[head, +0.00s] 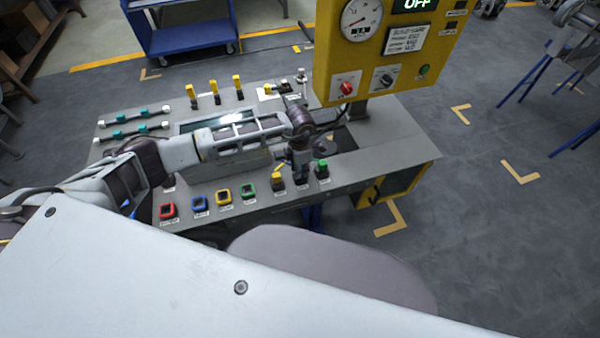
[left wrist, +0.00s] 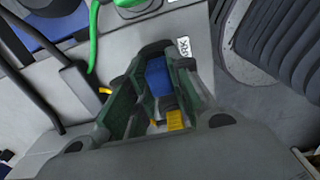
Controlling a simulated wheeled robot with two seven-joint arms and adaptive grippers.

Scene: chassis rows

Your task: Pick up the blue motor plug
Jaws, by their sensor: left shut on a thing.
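The blue motor plug (left wrist: 158,78) shows in the left wrist view between the two dark green fingers of my left gripper (left wrist: 155,95). The fingers are shut on it. In the head view my left gripper (head: 302,172) points down at the front edge of the bench, between a yellow plug (head: 278,180) and a green plug (head: 322,168). There the gripper hides the blue plug. I cannot tell whether the plug is lifted clear of the surface under it. My right gripper is not in view.
Red (head: 168,211), blue (head: 200,204), yellow (head: 223,198) and green (head: 249,192) sockets line the front of the bench (head: 395,145). A yellow control panel (head: 390,45) stands at the back right. Several yellow plugs (head: 214,91) stand at the rear.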

